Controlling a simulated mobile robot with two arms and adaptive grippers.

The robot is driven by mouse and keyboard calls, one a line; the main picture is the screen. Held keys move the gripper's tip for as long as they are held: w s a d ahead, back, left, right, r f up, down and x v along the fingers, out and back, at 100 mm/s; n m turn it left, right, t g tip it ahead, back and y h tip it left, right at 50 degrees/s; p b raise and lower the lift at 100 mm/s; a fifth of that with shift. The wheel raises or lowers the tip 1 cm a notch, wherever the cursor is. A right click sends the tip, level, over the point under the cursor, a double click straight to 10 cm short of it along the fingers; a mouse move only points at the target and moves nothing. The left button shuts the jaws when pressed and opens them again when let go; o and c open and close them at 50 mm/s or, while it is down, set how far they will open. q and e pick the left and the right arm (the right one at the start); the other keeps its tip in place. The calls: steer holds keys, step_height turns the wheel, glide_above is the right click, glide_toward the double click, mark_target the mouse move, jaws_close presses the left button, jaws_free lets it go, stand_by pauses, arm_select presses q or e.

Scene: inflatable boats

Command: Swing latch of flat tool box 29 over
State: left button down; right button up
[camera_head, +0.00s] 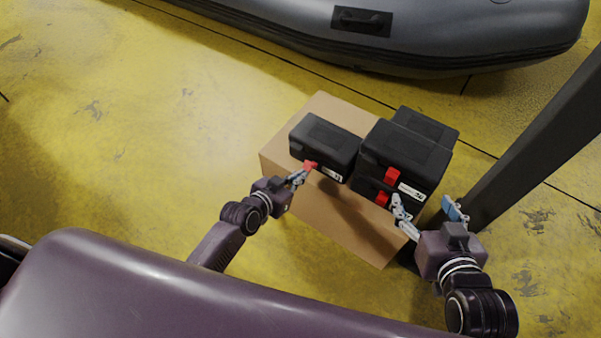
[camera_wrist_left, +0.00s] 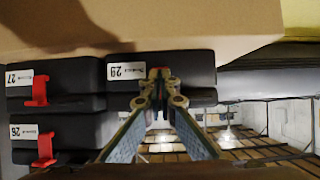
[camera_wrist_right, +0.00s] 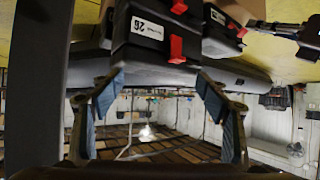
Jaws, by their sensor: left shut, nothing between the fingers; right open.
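Flat tool box 29 (camera_head: 325,141) is a black case lying on a cardboard box. Its label 29 (camera_wrist_left: 127,71) shows upside down in the left wrist view. Its red latch (camera_head: 310,165) is on the front side and is partly covered by my left gripper (camera_head: 299,177). That gripper is shut and empty, its tips (camera_wrist_left: 161,76) at the latch; I cannot tell whether they touch or how far the latch is swung. My right gripper (camera_head: 426,209) is open and empty, in front of the stacked boxes. In the right wrist view its spread fingers (camera_wrist_right: 161,86) are below box 26.
Box 26 (camera_head: 405,152) sits on box 27 (camera_wrist_left: 70,76), right of box 29, each with a red latch. Another black case (camera_head: 428,123) stands behind. The cardboard box (camera_head: 345,222) has bare top in front. A dark post (camera_head: 535,140) is at right, a grey boat (camera_head: 420,50) beyond.

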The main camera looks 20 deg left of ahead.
arm_select(q)
steer(key=shift+w+r+p, duration=0.15)
steer(key=shift+r+p, duration=0.25)
steer(key=shift+p, duration=0.05)
arm_select(e)
steer(key=shift+s+d+f+g+h, duration=0.15)
steer(key=shift+s+d+f+g, duration=0.1)
steer(key=shift+s+f+g, duration=0.3)
steer(key=shift+s+d+f+g+h, duration=0.1)
steer(key=shift+s+d+f+g, duration=0.15)
steer(key=shift+s+f, duration=0.5)
steer(key=shift+s+d+f+g+h, duration=0.15)
steer(key=shift+s+d+f+g, duration=0.05)
steer(key=shift+s+f+g, duration=0.4)
arm_select(q)
steer(key=shift+r, duration=0.1)
arm_select(e)
steer(key=shift+f, duration=0.1)
arm_select(q)
steer(key=shift+w+d+r+p, duration=0.2)
steer(key=shift+w+r+p, duration=0.15)
steer(key=shift+r+p, duration=0.25)
arm_select(e)
steer(key=s+d+f+g, duration=0.2)
steer(key=s+f+g, duration=0.1)
steer(key=s, duration=0.3)
steer(key=shift+s+f+h, duration=0.15)
steer(key=shift+f+h, duration=0.15)
steer(key=shift+h, duration=0.1)
steer(key=shift+d, duration=0.15)
